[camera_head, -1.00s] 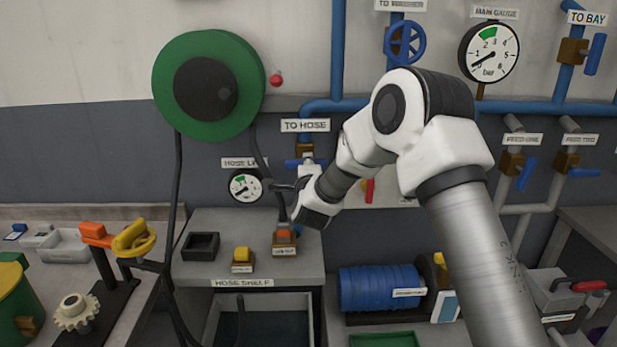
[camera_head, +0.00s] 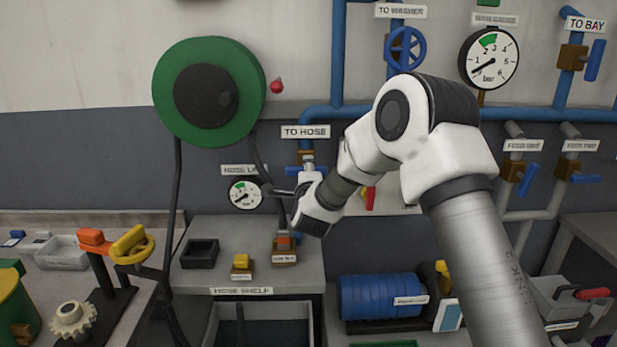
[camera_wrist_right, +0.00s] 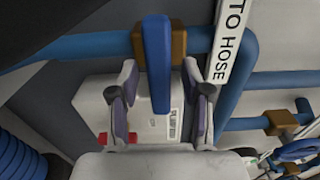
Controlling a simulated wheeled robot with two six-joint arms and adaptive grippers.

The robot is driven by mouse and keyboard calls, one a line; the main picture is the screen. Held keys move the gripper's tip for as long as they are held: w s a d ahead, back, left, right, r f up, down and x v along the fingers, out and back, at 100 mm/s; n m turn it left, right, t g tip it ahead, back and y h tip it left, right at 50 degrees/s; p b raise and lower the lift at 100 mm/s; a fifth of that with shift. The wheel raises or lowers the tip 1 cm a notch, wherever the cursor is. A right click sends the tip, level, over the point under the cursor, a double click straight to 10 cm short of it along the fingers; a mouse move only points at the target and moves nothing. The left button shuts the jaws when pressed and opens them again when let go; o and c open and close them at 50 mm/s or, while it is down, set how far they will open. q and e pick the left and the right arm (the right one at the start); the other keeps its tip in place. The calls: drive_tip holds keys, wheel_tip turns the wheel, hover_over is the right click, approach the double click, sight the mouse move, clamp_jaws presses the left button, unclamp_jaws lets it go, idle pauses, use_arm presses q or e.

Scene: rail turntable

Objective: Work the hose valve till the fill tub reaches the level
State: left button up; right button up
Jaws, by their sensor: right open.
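The hose valve is a brown body (camera_wrist_right: 176,43) with a blue lever (camera_wrist_right: 158,85) on the blue pipe beside the TO HOSE label. The lever lies across the pipe. It also shows in the head view (camera_head: 292,169), partly covered by my gripper. In the right wrist view my right gripper (camera_wrist_right: 160,70) is open, with one finger on each side of the lever; I cannot tell whether either touches it. A grey open tub (camera_head: 222,318) stands under the hose shelf, but I cannot tell whether it is the fill tub or see any level. My left gripper is out of view.
A small gauge (camera_head: 245,195) hangs left of the valve, below the green hose reel (camera_head: 177,112). The hose shelf (camera_head: 222,272) carries a dark tray (camera_head: 200,253) and two button boxes. A large gauge (camera_head: 489,57) and other valves are to the right.

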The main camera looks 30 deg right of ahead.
drive_tip(key=v, duration=1.1)
drive_tip(key=shift+s, duration=0.25)
drive_tip(key=shift+a, duration=0.1)
